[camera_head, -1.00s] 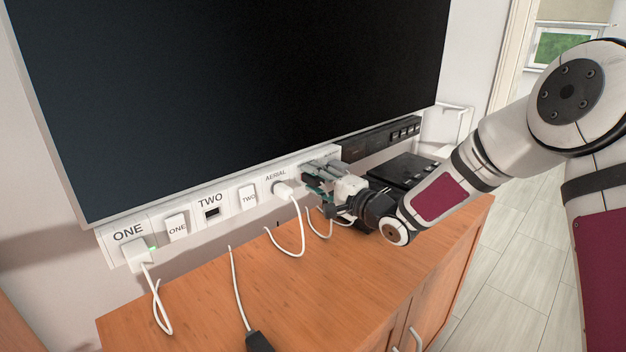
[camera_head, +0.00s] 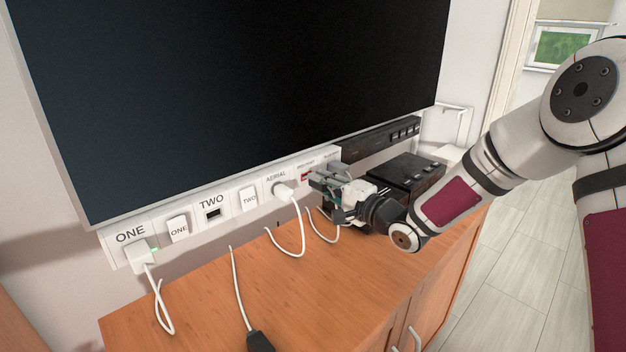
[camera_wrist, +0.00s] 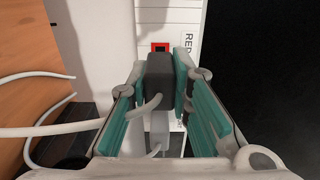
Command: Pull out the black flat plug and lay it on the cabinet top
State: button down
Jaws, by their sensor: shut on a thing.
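My gripper (camera_head: 328,183) is in front of the white socket strip under the screen, near its right end. In the wrist view its teal-padded fingers are shut on a dark flat plug (camera_wrist: 160,76) with a pale cord. The red socket (camera_head: 307,175) is uncovered in the head view. In the wrist view the red socket (camera_wrist: 161,46) shows just beyond the plug, which looks out of it. The wooden cabinet top (camera_head: 205,305) lies below. In the head view my fingers mostly hide the plug.
White plugs sit in socket ONE (camera_head: 138,256) and AERIAL (camera_head: 284,192). Socket TWO (camera_head: 212,213) is empty. A black plug-like piece (camera_head: 259,341) with a white cord lies at the cabinet's front. A black box (camera_head: 405,172) stands at the right. Bare wood lies between the cords.

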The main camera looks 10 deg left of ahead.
aim_at(327, 187)
jog(key=shift+p+v, duration=0.7)
jog(key=shift+v, duration=1.15)
jog(key=shift+a, duration=0.1)
